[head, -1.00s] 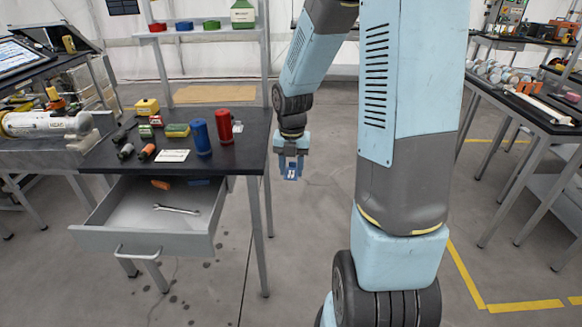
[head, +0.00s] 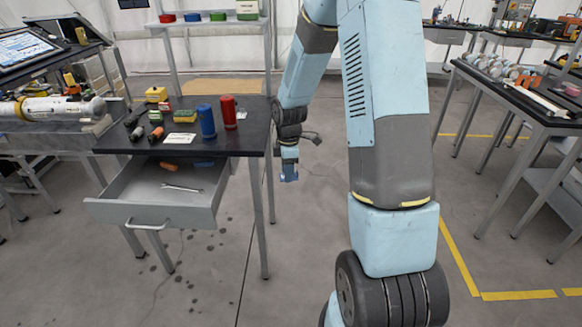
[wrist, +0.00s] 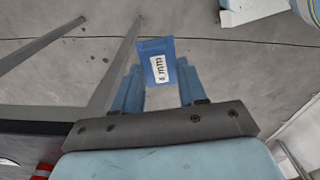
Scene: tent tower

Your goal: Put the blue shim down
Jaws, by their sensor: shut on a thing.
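The blue shim (wrist: 157,62) is a small flat piece with a white label reading "4 mm" in the wrist view. My gripper (wrist: 158,88) is shut on it, one blue finger on each side. In the head view my gripper (head: 289,174) hangs over open floor, just right of the dark-topped table (head: 255,135), below the tabletop's level. The shim is too small there to tell clearly from the fingers.
The table's drawer (head: 150,212) is pulled open, with a wrench (head: 182,188) and orange and blue items inside. A blue cylinder (head: 207,122), a red cylinder (head: 228,112) and several small items stand on top. Another bench (head: 520,105) stands at right.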

